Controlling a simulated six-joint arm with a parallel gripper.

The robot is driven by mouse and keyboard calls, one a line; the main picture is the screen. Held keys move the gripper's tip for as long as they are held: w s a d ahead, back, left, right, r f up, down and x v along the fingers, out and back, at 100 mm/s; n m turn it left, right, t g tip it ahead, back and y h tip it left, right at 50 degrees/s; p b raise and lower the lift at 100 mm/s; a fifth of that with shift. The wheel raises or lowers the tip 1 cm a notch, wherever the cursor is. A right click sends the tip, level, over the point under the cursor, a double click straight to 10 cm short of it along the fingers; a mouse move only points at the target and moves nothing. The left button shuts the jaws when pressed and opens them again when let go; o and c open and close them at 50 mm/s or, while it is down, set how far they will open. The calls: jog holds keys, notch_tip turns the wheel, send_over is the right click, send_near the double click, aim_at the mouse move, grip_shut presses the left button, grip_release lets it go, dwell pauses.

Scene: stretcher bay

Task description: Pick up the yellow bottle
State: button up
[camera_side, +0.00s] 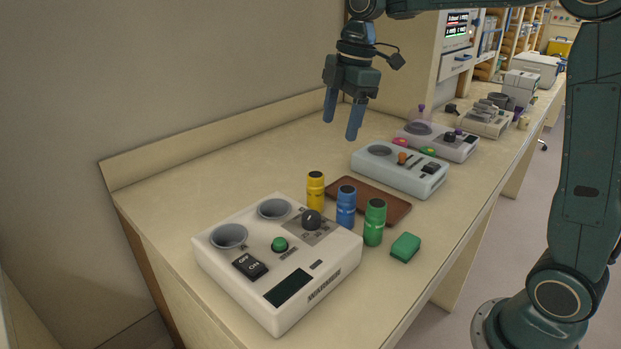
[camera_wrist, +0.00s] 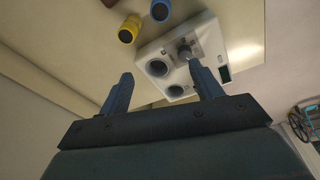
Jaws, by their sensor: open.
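The yellow bottle (camera_side: 316,192) stands upright on the bench, behind the near white device and left of the blue bottle. It has a dark cap. In the wrist view the yellow bottle (camera_wrist: 130,29) shows near the top, seen from its cap end, ahead of the left finger and apart from it. My gripper (camera_side: 341,127) hangs above the bench, up and to the right of the yellow bottle in the side view. Its two blue fingers (camera_wrist: 161,88) are spread apart with nothing between them.
A blue bottle (camera_side: 346,207), a green bottle (camera_side: 375,222) and a green block (camera_side: 405,247) stand close by. A brown tray (camera_side: 393,207) lies behind the bottles. The near white device (camera_side: 225,262) has two round wells. More devices (camera_side: 400,172) line the bench. The bench's left rear is clear.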

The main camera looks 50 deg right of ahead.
aim_at(315, 186)
jog(key=w+d+f+n+g, duration=0.1)
jog(key=w+d+f+n, duration=0.3)
jog(key=w+f+n, duration=0.2)
jog(key=w, duration=0.2)
jog(key=shift+w+d+f+g, duration=0.2)
jog(key=shift+w+f+g, duration=0.1)
jog(key=shift+w+f, duration=0.1)
jog(key=shift+s+a+f, duration=0.1)
jog(key=shift+a+f, duration=0.1)
jog(key=shift+f, duration=1.2)
jog(key=shift+a+f, duration=0.15)
jog(key=shift+f, duration=1.3)
jog(key=shift+s+a+f, duration=0.1)
jog(key=shift+a+f, duration=0.1)
jog(key=shift+f, duration=1.2)
jog(key=shift+a+f, duration=0.2)
jog(key=shift+f, duration=1.1)
jog(key=shift+a+f, duration=0.2)
jog(key=shift+f, duration=1.05)
jog(key=c, duration=1.2)
